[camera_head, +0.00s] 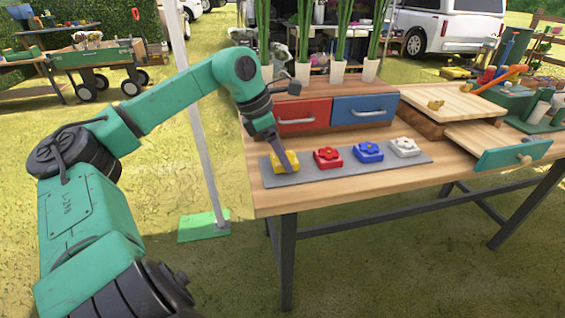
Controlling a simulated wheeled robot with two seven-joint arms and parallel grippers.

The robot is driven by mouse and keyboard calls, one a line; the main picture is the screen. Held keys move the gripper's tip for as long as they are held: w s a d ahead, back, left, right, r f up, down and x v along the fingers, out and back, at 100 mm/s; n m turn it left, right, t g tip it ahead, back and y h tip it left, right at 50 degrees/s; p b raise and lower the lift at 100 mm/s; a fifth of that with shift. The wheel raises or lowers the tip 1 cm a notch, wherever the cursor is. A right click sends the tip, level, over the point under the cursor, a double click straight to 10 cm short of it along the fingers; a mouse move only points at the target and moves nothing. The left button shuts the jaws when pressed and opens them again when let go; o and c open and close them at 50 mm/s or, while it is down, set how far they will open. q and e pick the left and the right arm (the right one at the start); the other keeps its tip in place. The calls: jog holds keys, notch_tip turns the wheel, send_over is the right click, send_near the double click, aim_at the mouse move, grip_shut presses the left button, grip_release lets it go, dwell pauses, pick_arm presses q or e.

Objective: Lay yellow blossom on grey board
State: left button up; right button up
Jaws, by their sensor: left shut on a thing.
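The grey board (305,180) lies along the front left of the wooden table. A yellow blossom (291,163) is at the board's left end, on or just above it; I cannot tell whether it touches. My left gripper (287,163) reaches down from above and is shut on the yellow blossom, hiding part of it. On the board to its right, in a row, are a red blossom (328,158), a blue blossom (368,152) and a white blossom (404,147). My right gripper does not show.
Behind the board are a red drawer (303,115) and a blue drawer (364,108), with potted green stalks above. To the right are a wooden board (455,102) with small yellow items and an open drawer with a green front (507,157). Bare tabletop lies front right.

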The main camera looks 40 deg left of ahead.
pick_arm(q)
jog(key=shift+f, duration=0.5)
jog(key=shift+a+r, duration=0.1)
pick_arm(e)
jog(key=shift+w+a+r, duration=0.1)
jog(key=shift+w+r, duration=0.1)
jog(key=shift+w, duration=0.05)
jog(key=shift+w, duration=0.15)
